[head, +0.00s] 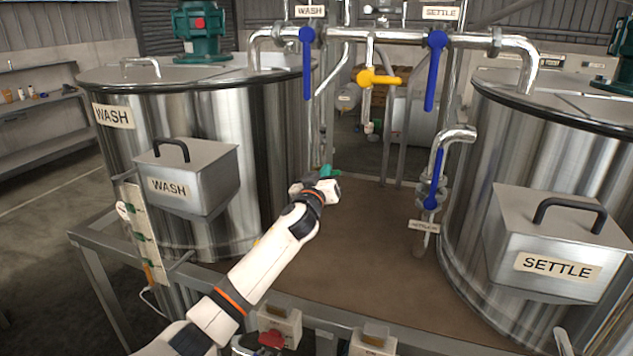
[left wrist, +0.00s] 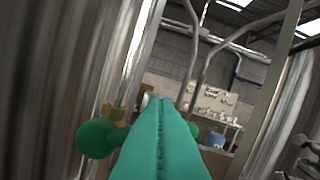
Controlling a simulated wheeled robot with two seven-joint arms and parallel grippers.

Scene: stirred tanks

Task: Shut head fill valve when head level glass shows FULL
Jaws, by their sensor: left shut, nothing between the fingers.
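My left gripper (head: 328,172) reaches over the brown deck to the right side of the WASH tank. Its teal fingers (left wrist: 158,140) are shut and empty in the left wrist view. A green rounded handle (left wrist: 97,138) with brass-coloured parts shows beside and beyond the fingers; I cannot tell whether they touch it. No valve or glass is readably labelled as the head one. A level board (head: 143,235) with green marks stands at the WASH tank's left front; its reading is too small to tell. My right gripper is not in view.
The WASH tank (head: 110,170) and the SETTLE tank (head: 490,130) flank the deck (head: 370,240). Above are pipes with blue levers (head: 307,65), (head: 436,70) and a yellow one (head: 378,79). Another blue lever (head: 434,180) is low right. Lidded boxes (head: 205,185) protrude from the tanks.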

